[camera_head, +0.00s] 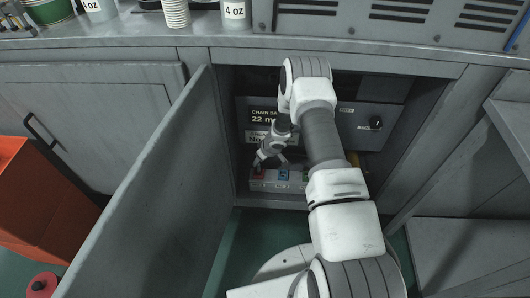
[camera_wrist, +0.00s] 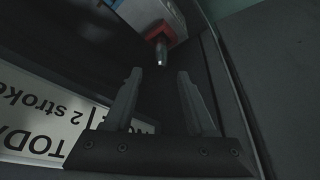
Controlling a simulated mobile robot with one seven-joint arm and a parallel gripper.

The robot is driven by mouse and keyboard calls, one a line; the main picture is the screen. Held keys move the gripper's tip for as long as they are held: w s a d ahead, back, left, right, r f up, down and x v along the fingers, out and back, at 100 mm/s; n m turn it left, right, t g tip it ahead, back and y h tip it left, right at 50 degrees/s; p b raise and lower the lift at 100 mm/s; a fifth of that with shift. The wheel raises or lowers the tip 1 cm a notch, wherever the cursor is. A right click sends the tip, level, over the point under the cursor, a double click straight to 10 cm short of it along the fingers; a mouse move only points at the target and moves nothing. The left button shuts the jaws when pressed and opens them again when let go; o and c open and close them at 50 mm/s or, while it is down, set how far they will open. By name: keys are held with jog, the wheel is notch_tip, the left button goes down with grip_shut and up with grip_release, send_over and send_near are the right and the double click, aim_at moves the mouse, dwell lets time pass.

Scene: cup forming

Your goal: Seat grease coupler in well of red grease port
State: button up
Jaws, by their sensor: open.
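The red grease port (camera_wrist: 160,36) shows at the top of the wrist view, on the end of a pale block. A dark metal cylinder that looks like the grease coupler (camera_wrist: 161,55) stands out from the red port; how deep it sits in the well I cannot tell. My gripper (camera_wrist: 159,72) is open, its two fingers apart with nothing between them. The coupler lies beyond the fingertips, roughly in line with the gap. In the head view my gripper (camera_head: 269,162) points down over the left end of the port block, with the red port (camera_head: 258,173) below it.
The grey port block (camera_head: 290,187) sits inside an open cabinet, with a blue port (camera_head: 284,175) right of the red one. A cabinet door (camera_head: 150,195) stands open on the left. A control panel (camera_head: 360,125) is behind my arm. A printed sign (camera_wrist: 45,130) shows in the wrist view.

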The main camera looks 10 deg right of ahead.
jog(key=p+v, duration=0.1)
jog(key=v, duration=0.5)
jog(key=shift+s+r, duration=0.2)
jog(key=shift+r, duration=0.15)
jog(key=shift+d, duration=0.1)
